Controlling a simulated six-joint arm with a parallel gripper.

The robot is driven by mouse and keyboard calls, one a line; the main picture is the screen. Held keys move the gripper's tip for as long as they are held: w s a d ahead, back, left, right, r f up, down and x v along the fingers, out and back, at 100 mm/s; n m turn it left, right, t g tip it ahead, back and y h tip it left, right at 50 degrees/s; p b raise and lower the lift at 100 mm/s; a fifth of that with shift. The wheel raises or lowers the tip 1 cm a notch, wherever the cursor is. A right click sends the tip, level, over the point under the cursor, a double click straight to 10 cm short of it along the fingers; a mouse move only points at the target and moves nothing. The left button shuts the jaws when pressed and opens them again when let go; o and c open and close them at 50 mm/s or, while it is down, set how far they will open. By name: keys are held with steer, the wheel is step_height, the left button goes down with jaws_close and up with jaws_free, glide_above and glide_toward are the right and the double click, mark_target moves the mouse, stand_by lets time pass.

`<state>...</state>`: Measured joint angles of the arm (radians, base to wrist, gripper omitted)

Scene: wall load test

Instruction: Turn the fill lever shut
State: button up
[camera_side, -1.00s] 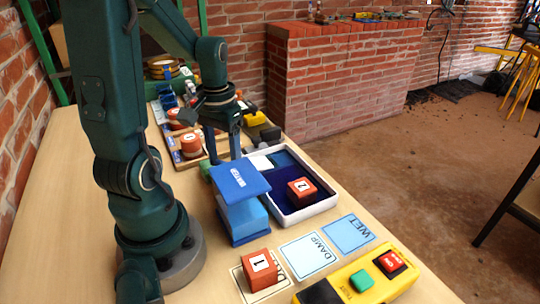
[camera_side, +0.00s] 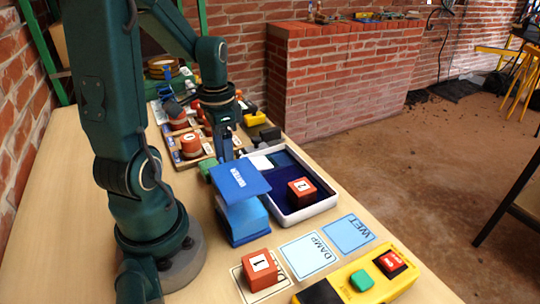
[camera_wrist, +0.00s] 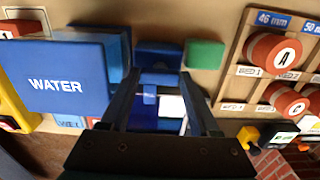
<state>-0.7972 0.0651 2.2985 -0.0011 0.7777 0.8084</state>
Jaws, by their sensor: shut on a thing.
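The blue water tank (camera_side: 243,222) has a lid marked WATER (camera_side: 239,179) and stands near the table's middle. Its labelled lid shows large at the left in the wrist view (camera_wrist: 57,85). My gripper (camera_side: 226,153) points down just behind the tank, beside the white-rimmed tray. In the wrist view my gripper (camera_wrist: 161,77) has its fingers on either side of a small blue piece, which looks like the fill lever (camera_wrist: 160,78). It is shut on this piece. The lever is hidden behind the fingers and tank in the side view, so its angle is unclear.
A tray (camera_side: 318,208) holds a red block numbered 2 (camera_side: 302,190). A green block (camera_wrist: 205,53) lies close to my fingers. A yellow button box (camera_side: 365,280) and cards (camera_side: 308,255) lie in front.

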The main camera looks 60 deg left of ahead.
stand_by(0.3)
steer(key=o, duration=1.4)
steer(key=shift+c, duration=0.2)
steer(key=shift+n, duration=0.3)
